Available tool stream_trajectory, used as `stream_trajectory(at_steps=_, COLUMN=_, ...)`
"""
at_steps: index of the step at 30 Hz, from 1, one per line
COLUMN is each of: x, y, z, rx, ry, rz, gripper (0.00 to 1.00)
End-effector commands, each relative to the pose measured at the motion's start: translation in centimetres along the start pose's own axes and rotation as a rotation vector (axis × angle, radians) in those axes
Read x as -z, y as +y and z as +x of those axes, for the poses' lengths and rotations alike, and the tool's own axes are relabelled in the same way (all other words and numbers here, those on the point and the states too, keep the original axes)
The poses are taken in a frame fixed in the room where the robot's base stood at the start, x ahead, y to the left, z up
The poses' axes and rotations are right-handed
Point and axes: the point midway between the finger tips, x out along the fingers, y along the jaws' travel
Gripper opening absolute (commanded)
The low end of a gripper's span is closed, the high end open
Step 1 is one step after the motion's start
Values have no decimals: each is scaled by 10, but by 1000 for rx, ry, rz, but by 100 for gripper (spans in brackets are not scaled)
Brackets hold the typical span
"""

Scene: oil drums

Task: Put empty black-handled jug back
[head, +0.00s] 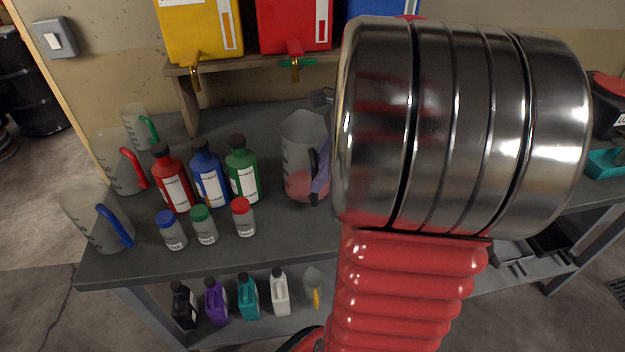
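A translucent grey jug (301,140) stands upright on the grey bench just left of my arm. Its dark handle (314,163) is on its right side. The lower part of the jug looks pinkish red; I cannot tell whether that is liquid inside. My large metal arm link and red ribbed sleeve cover the area right of the jug. A small dark piece above the jug and a purplish piece by its handle show at the edge of my arm. They may be parts of my gripper, which is otherwise hidden. I cannot tell whether it touches the handle.
Jugs with blue (96,222), red (119,160) and green (140,127) handles stand at the bench's left. Red (174,180), blue (209,175) and green (242,170) bottles and small capped bottles stand nearby. Yellow (200,30) and red (293,25) tap containers sit above. The front-centre bench is clear.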

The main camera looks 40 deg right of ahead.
Motion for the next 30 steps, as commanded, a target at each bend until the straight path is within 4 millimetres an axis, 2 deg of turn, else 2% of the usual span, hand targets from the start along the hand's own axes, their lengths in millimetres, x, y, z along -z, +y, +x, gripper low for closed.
stream_trajectory(at_steps=9, x=1, y=-1, z=-56, rx=3, ry=1, rz=1, gripper=31)
stream_trajectory(at_steps=15, x=1, y=0, z=-84, rx=1, ry=0, rz=2, gripper=31)
stream_trajectory(at_steps=20, x=0, y=0, z=-93, rx=0, ry=0, rz=2, gripper=31)
stream_trajectory(at_steps=30, x=1, y=0, z=-94, rx=-1, ry=0, rz=2, gripper=31)
